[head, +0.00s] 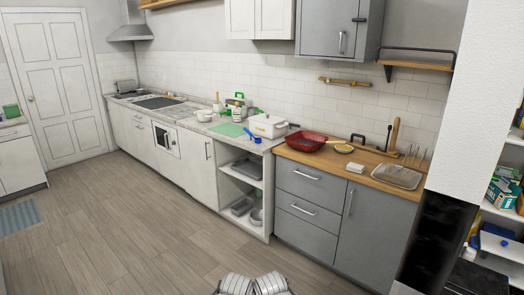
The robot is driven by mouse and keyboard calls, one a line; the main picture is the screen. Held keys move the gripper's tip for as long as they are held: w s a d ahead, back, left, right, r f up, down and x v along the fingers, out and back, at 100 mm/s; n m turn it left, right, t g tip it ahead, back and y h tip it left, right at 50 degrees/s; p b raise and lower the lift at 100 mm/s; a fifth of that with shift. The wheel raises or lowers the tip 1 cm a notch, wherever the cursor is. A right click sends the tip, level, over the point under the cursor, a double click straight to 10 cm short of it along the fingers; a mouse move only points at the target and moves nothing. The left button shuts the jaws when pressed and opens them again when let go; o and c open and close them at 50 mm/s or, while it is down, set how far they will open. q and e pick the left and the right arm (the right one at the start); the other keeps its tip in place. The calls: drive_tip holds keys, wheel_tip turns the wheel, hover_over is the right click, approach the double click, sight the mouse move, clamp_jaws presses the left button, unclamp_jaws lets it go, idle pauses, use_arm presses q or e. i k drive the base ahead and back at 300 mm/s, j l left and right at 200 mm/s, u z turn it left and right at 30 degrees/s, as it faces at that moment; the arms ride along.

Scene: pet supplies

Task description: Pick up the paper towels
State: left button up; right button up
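I cannot make out any paper towels in the head view. Neither of my grippers can be made out. Only grey-white ribbed parts, apparently mine, show at the bottom edge, and no fingertips are visible. An open shelf unit at the right edge holds several colourful packages (503,192), too small and cut off to identify.
A long counter runs along the back wall, with a white pot (267,126), a green cutting board (227,129) and a red pan (306,141). Grey cabinets (308,192) stand below the wooden top. A white wall end and black panel (437,240) stand before the shelves.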

sight(357, 168)
drive_tip(key=i+j+u, duration=0.1)
drive_tip(key=i+u, duration=0.25)
drive_tip(key=i+l+u, duration=0.1)
drive_tip(key=i+u, duration=0.3)
drive_tip(key=i+j+z, duration=0.25)
drive_tip(key=i, duration=0.55)
drive_tip(key=i+l+z, duration=0.1)
drive_tip(key=z, duration=0.3)
drive_tip(key=i+z, duration=0.35)
drive_tip(key=i+j+z, duration=0.1)
drive_tip(key=z, duration=0.3)
drive_tip(key=i+z, duration=0.65)
drive_tip(key=z, duration=0.15)
drive_tip(key=i+j+z, duration=0.2)
drive_tip(key=z, duration=0.25)
drive_tip(key=i+j+z, duration=0.4)
drive_tip(key=k+l, duration=0.1)
